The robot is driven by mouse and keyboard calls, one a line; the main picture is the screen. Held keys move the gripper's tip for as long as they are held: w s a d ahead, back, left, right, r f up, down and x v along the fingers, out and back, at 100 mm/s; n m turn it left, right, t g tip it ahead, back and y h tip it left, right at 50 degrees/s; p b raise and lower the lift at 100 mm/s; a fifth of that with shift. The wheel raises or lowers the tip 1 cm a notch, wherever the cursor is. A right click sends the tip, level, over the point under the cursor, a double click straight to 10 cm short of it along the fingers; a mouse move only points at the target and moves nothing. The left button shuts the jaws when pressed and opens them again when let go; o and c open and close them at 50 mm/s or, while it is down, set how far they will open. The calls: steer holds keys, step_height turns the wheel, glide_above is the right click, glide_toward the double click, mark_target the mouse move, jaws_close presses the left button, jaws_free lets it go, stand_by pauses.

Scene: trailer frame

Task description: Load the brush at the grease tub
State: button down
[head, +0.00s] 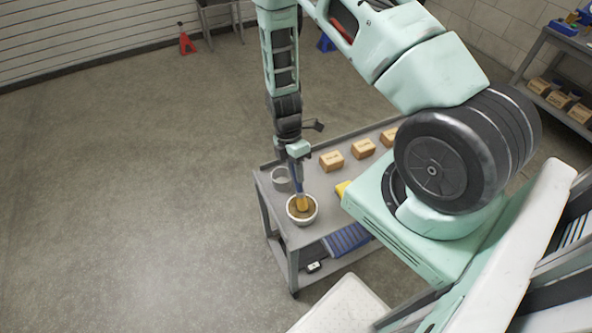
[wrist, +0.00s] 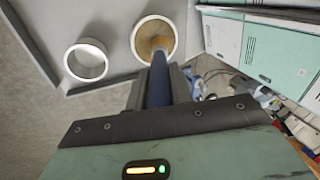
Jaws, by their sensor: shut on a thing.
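My gripper (head: 297,168) is shut on the brush (head: 301,200), which has a blue handle and yellowish bristles. The brush points down, and its bristle end is in or just over the white grease tub (head: 291,212) with brown grease inside. In the wrist view the brush's blue handle (wrist: 158,82) runs from my gripper (wrist: 162,85) to the tub (wrist: 142,31). The bristle tip is partly hidden there, so I cannot tell how deep it sits.
The tub stands near the corner of a grey cart (head: 322,228). Several cardboard boxes (head: 332,161) and a yellow item (head: 343,189) are on the cart. Open floor lies left.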

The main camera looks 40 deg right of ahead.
steer(key=shift+f, duration=0.1)
steer(key=shift+r+p, duration=2.55)
steer(key=shift+r, duration=1.05)
steer(key=shift+f, duration=0.1)
